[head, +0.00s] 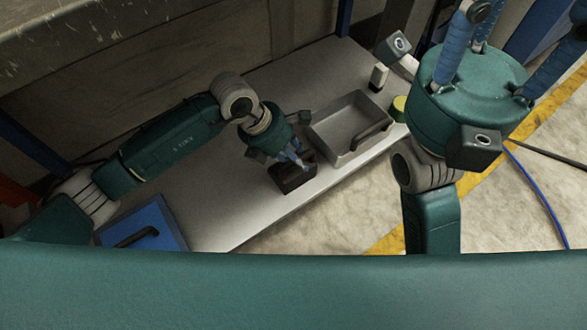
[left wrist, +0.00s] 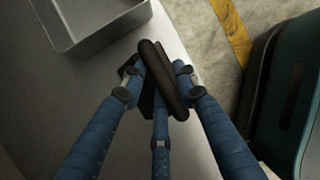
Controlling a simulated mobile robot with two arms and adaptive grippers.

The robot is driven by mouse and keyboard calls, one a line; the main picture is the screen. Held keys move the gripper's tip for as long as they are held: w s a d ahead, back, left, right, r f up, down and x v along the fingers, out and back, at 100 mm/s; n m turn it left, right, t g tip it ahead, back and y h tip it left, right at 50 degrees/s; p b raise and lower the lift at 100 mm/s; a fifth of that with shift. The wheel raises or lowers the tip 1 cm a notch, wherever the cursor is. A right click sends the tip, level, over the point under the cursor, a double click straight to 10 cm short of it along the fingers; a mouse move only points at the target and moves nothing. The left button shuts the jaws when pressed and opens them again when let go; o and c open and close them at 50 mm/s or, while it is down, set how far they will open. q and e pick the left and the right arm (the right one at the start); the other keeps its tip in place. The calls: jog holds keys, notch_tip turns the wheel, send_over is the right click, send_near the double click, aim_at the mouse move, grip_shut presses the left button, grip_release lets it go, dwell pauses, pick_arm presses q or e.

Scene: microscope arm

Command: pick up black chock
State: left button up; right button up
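The black chock (head: 293,180) sits at the front edge of the grey table, a dark block with a bar-like handle. In the left wrist view its handle (left wrist: 163,80) runs slantwise between my blue fingers. My left gripper (head: 290,160) points down over the chock. In the left wrist view the left gripper (left wrist: 157,78) has a finger on each side of the handle and one in the middle; whether they press on it is unclear. Part of the chock is hidden by handle and fingers. My right gripper (head: 505,40) is raised, its fingers spread and empty, partly cut off.
A grey tray (head: 328,127) holding a black handled thing (head: 372,134) stands right of the chock. A blue tray (head: 165,222) with a black bar lies at left. Cables cross the floor at right.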

pick_arm(q)
grip_shut()
jog(key=shift+r, duration=0.2)
